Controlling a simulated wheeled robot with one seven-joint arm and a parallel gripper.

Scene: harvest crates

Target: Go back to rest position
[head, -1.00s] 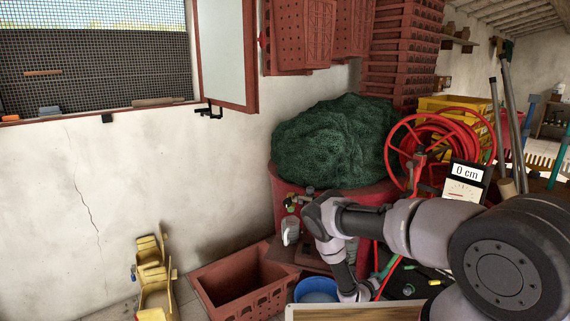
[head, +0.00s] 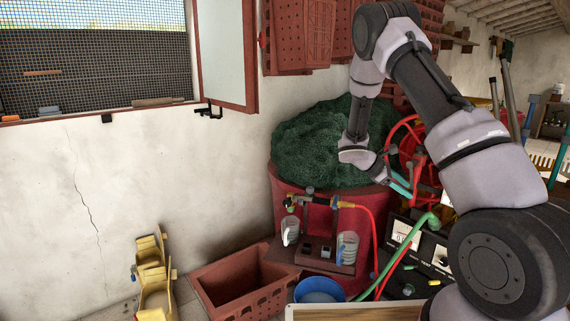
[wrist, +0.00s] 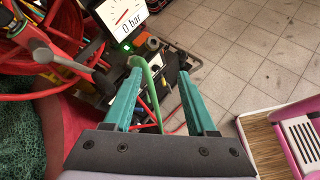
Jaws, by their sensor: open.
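My gripper (wrist: 158,100) is open in the wrist view, with two teal fingers spread apart. Nothing sits between the fingertips; a green hose (wrist: 150,88) shows behind them, lower down. In the head view my gripper (head: 400,185) hangs at the end of my raised, bent arm, in front of the red hose reel (head: 408,140) and the right edge of the green net heap (head: 318,140). The fingers are partly hidden there by my wrist.
A red drum (head: 285,200) bears the net. Below it stand a red crate (head: 245,300), a blue bowl (head: 319,290) and a panel with a gauge (head: 403,234). A pink-edged thing (wrist: 285,140) is at the right in the wrist view. Tiled floor (wrist: 245,45) is clear there.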

